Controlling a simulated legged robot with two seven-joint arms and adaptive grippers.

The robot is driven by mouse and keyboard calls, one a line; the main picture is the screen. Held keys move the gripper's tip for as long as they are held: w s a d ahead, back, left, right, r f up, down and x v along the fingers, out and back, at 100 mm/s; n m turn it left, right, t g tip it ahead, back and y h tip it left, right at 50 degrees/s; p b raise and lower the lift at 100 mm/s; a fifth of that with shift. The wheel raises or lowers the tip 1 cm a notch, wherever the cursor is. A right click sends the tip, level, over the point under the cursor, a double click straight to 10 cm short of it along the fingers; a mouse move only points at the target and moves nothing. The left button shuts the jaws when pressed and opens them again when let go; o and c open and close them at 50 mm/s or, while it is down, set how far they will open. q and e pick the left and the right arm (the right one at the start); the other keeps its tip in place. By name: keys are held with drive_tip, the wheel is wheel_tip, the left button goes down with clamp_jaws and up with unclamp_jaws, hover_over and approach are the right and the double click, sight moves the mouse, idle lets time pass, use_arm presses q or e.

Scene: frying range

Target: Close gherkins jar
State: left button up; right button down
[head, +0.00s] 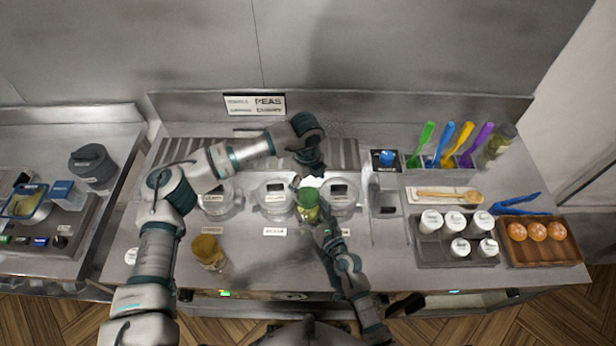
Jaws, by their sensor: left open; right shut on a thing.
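A small jar with green contents (308,203), which looks like the gherkins jar, is near the middle of the counter, in front of the round-lidded containers. My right gripper (325,230) reaches it from below in the picture and is shut on it. My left gripper (314,168) is open just above and behind the jar, apart from it. A small bright white patch shows between the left gripper and the jar. I cannot tell whether this is the lid or whether the jar is capped.
Round clear-lidded containers (276,197) stand in a row behind. A jar with a yellow-brown top (208,250) stands at front left. To the right are a tray of white-lidded cups (456,251), a wooden tray (567,250) with orange items and a utensil holder (413,160). The front middle counter is fairly clear.

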sight(308, 195)
use_arm(q)
drive_tip(key=shift+f, duration=2.65)
